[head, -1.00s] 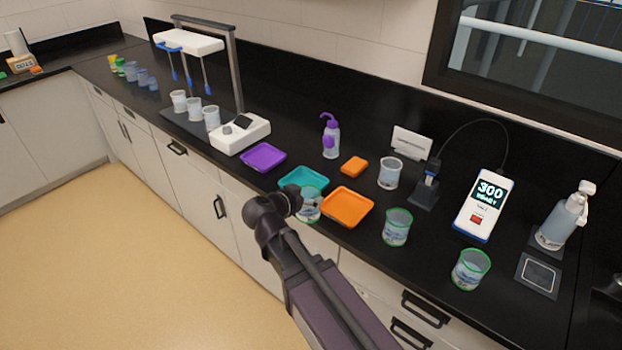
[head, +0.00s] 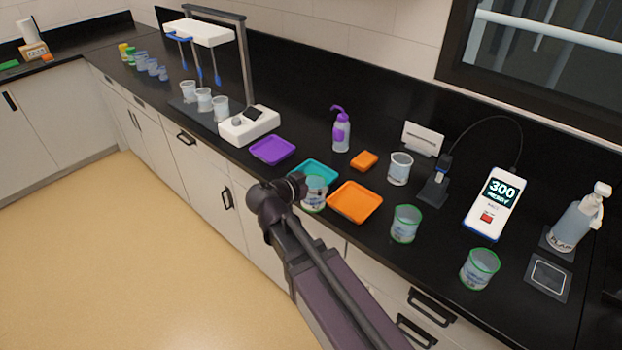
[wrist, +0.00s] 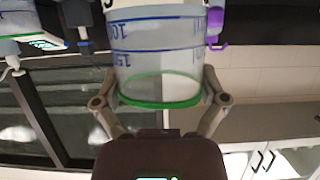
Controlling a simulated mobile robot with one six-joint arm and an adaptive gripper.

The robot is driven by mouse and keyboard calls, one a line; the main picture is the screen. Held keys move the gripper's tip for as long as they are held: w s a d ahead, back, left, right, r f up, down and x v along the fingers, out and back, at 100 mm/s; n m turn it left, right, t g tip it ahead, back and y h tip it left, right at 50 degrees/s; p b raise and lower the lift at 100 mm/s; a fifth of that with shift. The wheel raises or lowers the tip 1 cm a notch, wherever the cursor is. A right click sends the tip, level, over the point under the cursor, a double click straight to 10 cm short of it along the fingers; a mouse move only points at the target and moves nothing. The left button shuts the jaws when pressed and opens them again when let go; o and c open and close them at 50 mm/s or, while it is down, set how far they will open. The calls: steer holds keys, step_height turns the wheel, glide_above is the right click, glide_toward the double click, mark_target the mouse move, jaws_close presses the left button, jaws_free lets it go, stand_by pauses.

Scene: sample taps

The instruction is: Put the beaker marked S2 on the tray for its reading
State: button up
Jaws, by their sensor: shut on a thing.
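My gripper (wrist: 160,105) is shut on a clear beaker (wrist: 158,60) with a green rim and blue graduation marks. In the head view this beaker (head: 314,196) is in front of the teal tray (head: 318,168) and left of the orange tray (head: 355,202), overlapping the teal tray in the picture. I cannot tell its height above the bench. A purple tray (head: 272,150) lies further left. Two other green-rimmed beakers stand right of the orange tray, one nearer it (head: 405,224) and one further right (head: 480,269). I cannot read an S2 mark on any beaker.
A meter (head: 492,205) reads 300 READY, with a probe stand (head: 436,185) beside it. A clear beaker (head: 400,168), an orange block (head: 363,160) and a purple wash bottle (head: 341,132) stand behind the trays. A stirrer stand (head: 249,126) is left; a spray bottle (head: 573,223) is right.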

steer(key=shift+w+a+r+m+g+h, duration=0.15)
steer(key=shift+a+m+g+h, duration=0.1)
steer(key=shift+a, duration=0.35)
steer(key=shift+w+a+r+m+g+h, duration=0.15)
steer(key=shift+a+m+h, duration=0.1)
steer(key=shift+a, duration=0.35)
steer(key=shift+s+a+r+m+g+h+p, duration=0.1)
steer(key=shift+s+a+m+g+h+p, duration=0.1)
steer(key=shift+a, duration=0.2)
steer(key=shift+s+a+m+g+h+p, duration=0.1)
steer(key=shift+a+m+h, duration=0.1)
steer(key=shift+a, duration=0.2)
steer(key=shift+w, duration=0.1)
steer(key=w+d+f+b, duration=0.1)
steer(key=w+d, duration=0.1)
steer(key=w, duration=1.2)
steer(key=shift+w+d+f, duration=0.15)
steer(key=shift+d+f, duration=0.05)
steer(key=shift+d, duration=0.05)
steer(key=shift+w, duration=0.1)
steer(key=shift+w+d+f+b, duration=0.1)
steer(key=shift+w+f+b, duration=0.2)
steer(key=shift+f+b, duration=0.7)
steer(key=shift+w+d+f+b, duration=0.1)
steer(key=shift+w+f+b, duration=0.15)
steer(key=shift+f+b, duration=0.7)
